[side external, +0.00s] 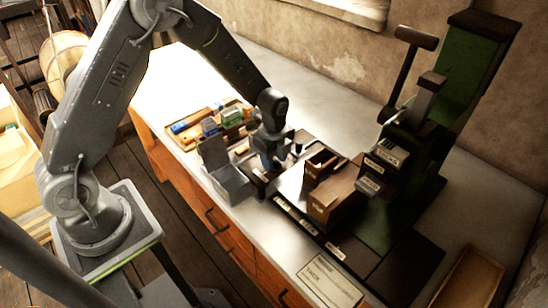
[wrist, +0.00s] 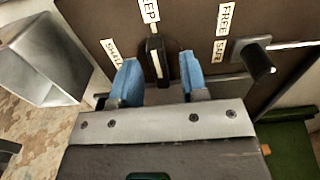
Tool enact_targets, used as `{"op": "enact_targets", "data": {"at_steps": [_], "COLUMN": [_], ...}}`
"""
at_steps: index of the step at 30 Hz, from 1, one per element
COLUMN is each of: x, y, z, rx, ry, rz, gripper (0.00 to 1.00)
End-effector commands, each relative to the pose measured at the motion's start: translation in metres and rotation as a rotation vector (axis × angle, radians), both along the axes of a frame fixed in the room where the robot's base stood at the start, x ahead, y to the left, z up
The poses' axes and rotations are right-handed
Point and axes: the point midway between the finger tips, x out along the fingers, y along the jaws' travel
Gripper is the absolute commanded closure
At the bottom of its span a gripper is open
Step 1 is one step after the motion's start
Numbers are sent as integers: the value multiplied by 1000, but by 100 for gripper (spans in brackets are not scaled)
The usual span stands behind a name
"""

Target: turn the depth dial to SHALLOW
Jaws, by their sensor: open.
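The depth dial (wrist: 155,62) shows in the wrist view as a narrow black knob with a white line. Its line points up toward the DEEP label (wrist: 148,10). The SHALLOW label (wrist: 113,54), partly cut off by my finger, is to the left of the knob. My gripper (wrist: 159,78) is open, with one blue finger on each side of the knob. I see a gap on both sides; contact is not visible. In the side external view my gripper (side external: 273,164) points down at the near end of the press base, and the dial cannot be made out there.
A dark lever knob (wrist: 255,56) beside the FREE (wrist: 224,18) and SAFE labels is right of my fingers. A grey open box (side external: 225,172) stands close left of my gripper. Brown bins (side external: 332,200) and the green press (side external: 425,150) stand to the right.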

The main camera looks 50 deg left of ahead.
Motion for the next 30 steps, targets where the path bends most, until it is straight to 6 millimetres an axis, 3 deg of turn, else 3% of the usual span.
{"op": "enact_targets", "data": {"at_steps": [8, 20, 30], "x": [0, 0, 0], "y": [0, 0, 0], "z": [-1, -1, -1], "rx": [0, 0, 0], "ry": [0, 0, 0], "rz": [0, 0, 20], "gripper": [61, 99, 100]}}
